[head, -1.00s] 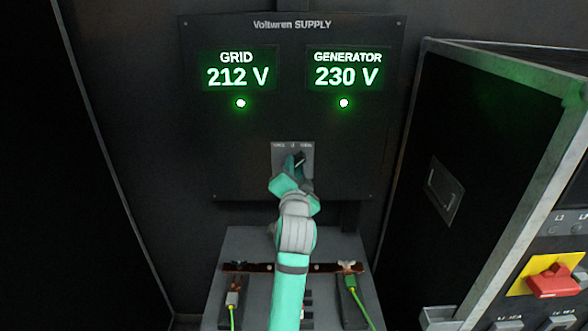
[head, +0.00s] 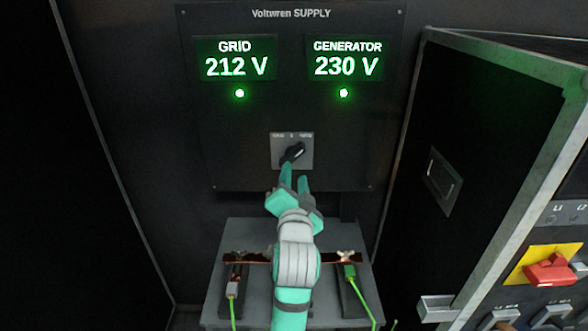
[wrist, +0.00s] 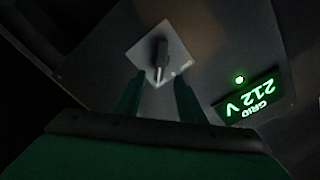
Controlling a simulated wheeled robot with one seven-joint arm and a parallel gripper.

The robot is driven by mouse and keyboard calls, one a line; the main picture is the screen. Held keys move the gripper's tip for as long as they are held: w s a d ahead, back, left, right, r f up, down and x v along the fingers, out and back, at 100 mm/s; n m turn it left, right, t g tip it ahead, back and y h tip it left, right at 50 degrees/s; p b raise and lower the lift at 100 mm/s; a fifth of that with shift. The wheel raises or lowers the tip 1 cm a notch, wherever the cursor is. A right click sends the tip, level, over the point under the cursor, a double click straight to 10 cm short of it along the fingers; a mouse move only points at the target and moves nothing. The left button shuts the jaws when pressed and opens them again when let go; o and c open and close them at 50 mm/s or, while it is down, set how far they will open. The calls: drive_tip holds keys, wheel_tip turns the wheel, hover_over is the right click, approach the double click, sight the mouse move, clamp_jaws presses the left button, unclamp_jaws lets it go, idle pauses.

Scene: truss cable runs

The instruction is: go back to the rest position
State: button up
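My gripper (head: 294,178) is in front of the supply panel, just below the rotary switch. Its two fingers are apart with nothing between them, and in the wrist view my gripper (wrist: 157,98) is also open. The switch knob (head: 293,152) is black on a light square plate (head: 305,139). In the wrist view the knob (wrist: 160,58) stands beyond the fingertips, with a visible gap.
The panel shows a grid display (head: 236,60) at 212 V and a generator display (head: 348,60) at 230 V, both lit green. A grey box (head: 240,232) with a copper bar and green cables is below. An open cabinet door (head: 475,150) stands at right, beside a red switch (head: 552,270).

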drive_tip(key=shift+s, duration=0.7)
drive_tip(key=s+d+f+n+g, duration=0.1)
drive_tip(key=s+f+n, duration=0.2)
drive_tip(key=s+f, duration=0.9)
drive_tip(key=s+d+f+n, duration=0.1)
drive_tip(key=s+f+n, duration=0.2)
drive_tip(key=s+f, duration=1)
drive_tip(key=s+a+f+n, duration=0.1)
drive_tip(key=s+f, duration=0.3)
drive_tip(key=s, duration=0.8)
drive_tip(key=s+a+f+n+g, duration=0.1)
drive_tip(key=s+f+n, duration=0.1)
drive_tip(key=s, duration=1)
drive_tip(key=shift+a+f+g, duration=0.2)
drive_tip(key=shift+f+g, duration=0.1)
drive_tip(key=shift+f, duration=0.55)
